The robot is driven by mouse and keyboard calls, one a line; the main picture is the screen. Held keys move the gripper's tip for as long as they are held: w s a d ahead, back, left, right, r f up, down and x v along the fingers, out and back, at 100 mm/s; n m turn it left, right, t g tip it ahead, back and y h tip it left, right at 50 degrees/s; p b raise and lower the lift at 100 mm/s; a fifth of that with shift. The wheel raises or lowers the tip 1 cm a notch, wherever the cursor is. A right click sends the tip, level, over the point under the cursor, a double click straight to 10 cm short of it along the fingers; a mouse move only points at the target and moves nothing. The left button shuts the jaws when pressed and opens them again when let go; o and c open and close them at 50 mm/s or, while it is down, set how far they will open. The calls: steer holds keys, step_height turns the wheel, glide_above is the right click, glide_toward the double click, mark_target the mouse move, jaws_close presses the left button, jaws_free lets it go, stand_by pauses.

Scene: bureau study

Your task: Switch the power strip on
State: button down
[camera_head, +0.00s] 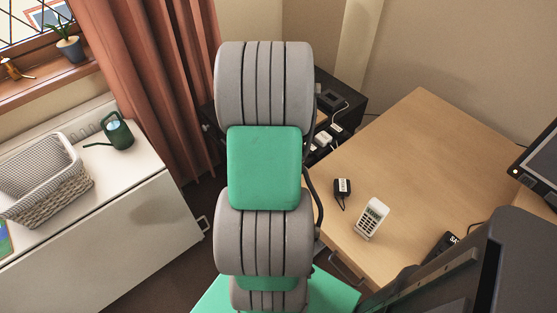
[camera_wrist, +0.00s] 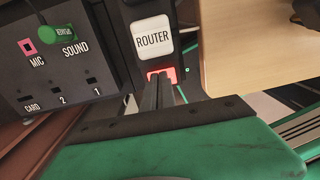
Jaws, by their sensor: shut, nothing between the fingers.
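The black power strip (camera_wrist: 134,12) shows in the wrist view with a white plug labelled ROUTER (camera_wrist: 152,38) in it. Below the plug is a bright red switch (camera_wrist: 163,73) that looks lit, with a small green light (camera_wrist: 187,70) to its right. My gripper (camera_wrist: 159,80) is shut and empty, its fingertips at the red switch and covering part of it. I cannot tell whether they touch it. In the head view my arm hides the gripper and much of the dark shelf, where white plugs (camera_head: 323,141) show.
A black box (camera_wrist: 58,70) with MIC, SOUND and CARD labels stands close to the left of my fingers. The wooden desk (camera_wrist: 250,45) is close on the right. On the desk are a white phone (camera_head: 371,218) and a small black adapter (camera_head: 342,188). A white cabinet (camera_head: 90,230) stands left.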

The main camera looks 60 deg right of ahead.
steer(key=shift+s+a+f, duration=0.3)
steer(key=shift+s+a, duration=0.1)
steer(key=shift+s, duration=0.2)
steer(key=shift+r, duration=0.1)
step_height(320, 180, up, 14)
steer(key=w+p, duration=0.1)
steer(key=p, duration=0.3)
steer(key=shift+d+r, duration=0.2)
steer(key=shift+d, duration=0.2)
steer(key=shift+w, duration=0.1)
